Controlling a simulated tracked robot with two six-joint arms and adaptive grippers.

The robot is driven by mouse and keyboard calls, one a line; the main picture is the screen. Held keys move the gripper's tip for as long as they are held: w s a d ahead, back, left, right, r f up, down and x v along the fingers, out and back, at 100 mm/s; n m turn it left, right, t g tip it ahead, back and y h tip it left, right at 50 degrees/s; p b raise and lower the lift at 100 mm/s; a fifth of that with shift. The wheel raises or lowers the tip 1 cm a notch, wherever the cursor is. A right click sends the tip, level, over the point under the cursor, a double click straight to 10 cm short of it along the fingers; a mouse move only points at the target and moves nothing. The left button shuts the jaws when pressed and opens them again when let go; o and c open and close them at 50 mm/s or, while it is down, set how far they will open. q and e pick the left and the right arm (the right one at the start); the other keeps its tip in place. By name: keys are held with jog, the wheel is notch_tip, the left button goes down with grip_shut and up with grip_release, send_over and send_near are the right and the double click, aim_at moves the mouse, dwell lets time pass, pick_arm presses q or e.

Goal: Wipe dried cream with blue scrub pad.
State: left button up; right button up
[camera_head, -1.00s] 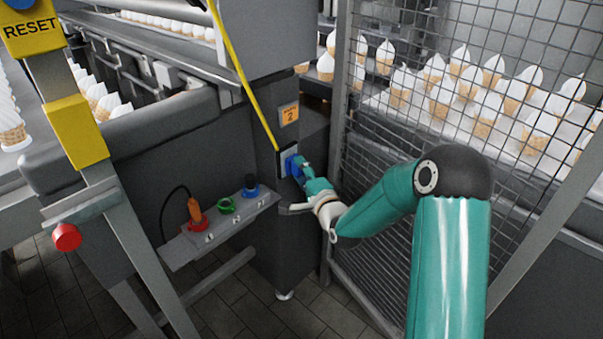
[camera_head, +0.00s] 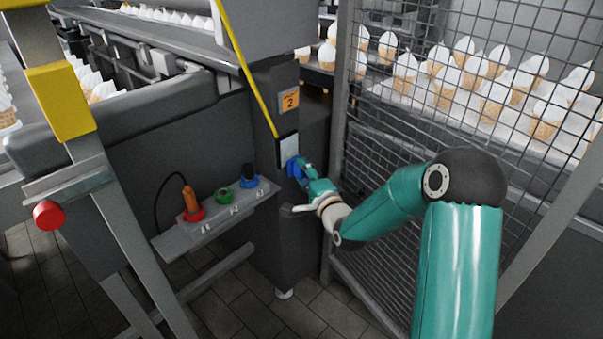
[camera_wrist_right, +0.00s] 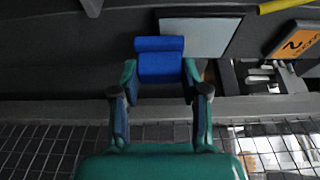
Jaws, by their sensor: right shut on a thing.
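My right gripper (camera_head: 304,173) is shut on the blue scrub pad (camera_head: 294,167), in front of the dark post left of the mesh fence. In the right wrist view the pad (camera_wrist_right: 160,60) sits between the two fingers of the gripper (camera_wrist_right: 160,76). A pale rectangular plate (camera_head: 289,147) is on the post; the pad is at its lower edge. The plate also shows behind the pad in the right wrist view (camera_wrist_right: 205,36). I cannot tell whether the pad touches it. I cannot make out dried cream on the plate. My left gripper is out of view.
An orange label marked 2 (camera_head: 290,99) is above the plate. A yellow bar (camera_head: 241,68) slants down towards it. A shelf (camera_head: 216,219) with red, green and blue holders is at lower left. The mesh fence (camera_head: 385,150) stands close to my right arm, with cones behind.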

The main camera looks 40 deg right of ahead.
jog(key=shift+s+d+r+b, duration=0.15)
jog(key=shift+s+b, duration=0.35)
jog(key=shift+s, duration=0.75)
jog(key=shift+s+d+f+b, duration=0.1)
jog(key=shift+s+b, duration=0.4)
jog(key=shift+s, duration=0.75)
jog(key=s+b, duration=0.1)
jog(key=s, duration=0.2)
jog(key=shift+d, duration=0.15)
jog(key=w+b, duration=0.1)
jog(key=w, duration=0.6)
jog(key=shift+a+b, duration=0.35)
